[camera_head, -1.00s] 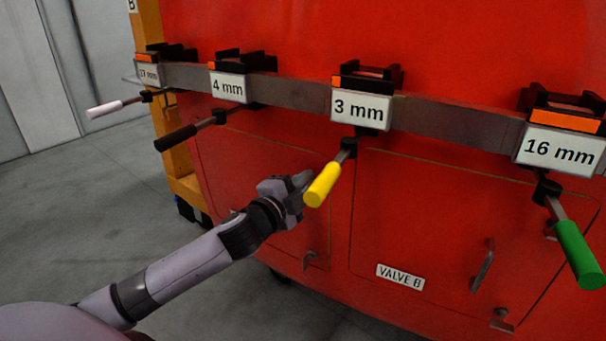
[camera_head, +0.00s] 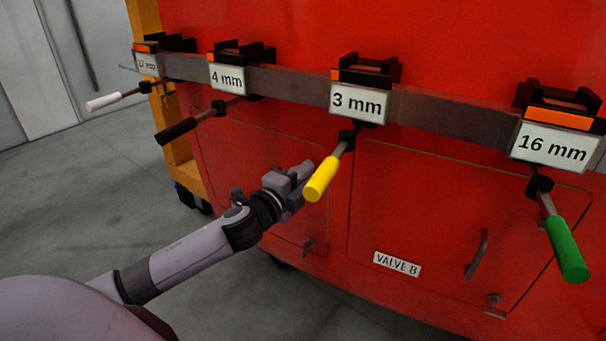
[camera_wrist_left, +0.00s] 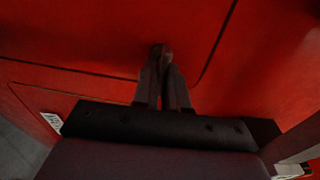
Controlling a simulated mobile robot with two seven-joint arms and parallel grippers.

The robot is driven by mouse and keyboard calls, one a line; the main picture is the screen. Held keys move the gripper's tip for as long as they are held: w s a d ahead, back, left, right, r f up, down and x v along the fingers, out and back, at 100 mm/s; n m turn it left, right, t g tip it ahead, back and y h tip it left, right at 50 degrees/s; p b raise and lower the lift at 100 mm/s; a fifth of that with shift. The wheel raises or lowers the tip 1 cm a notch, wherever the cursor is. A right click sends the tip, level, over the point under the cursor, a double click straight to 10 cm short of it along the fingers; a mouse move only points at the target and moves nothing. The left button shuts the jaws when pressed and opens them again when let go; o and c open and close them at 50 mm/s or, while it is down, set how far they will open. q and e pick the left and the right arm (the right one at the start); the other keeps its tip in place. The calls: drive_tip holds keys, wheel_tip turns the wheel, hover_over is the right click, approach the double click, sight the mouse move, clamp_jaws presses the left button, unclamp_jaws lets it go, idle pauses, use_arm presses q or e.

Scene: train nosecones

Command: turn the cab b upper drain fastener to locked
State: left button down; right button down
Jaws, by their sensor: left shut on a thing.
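In the head view the fastener is hidden by the gripper. My right gripper is in neither view.
A yellow-gripped lever (camera_head: 320,179) hangs close to my left gripper. A green lever (camera_head: 567,248), a black one (camera_head: 175,131) and a white one (camera_head: 103,102) hang along the grey rail (camera_head: 440,112).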

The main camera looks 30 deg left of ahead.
use_arm(q)
drive_tip(key=c, duration=1.3)
unclamp_jaws()
drive_tip(key=shift+o, duration=0.2)
drive_tip(key=shift+s, duration=0.1)
drive_tip(key=s, duration=0.7)
drive_tip(key=shift+b, duration=0.4)
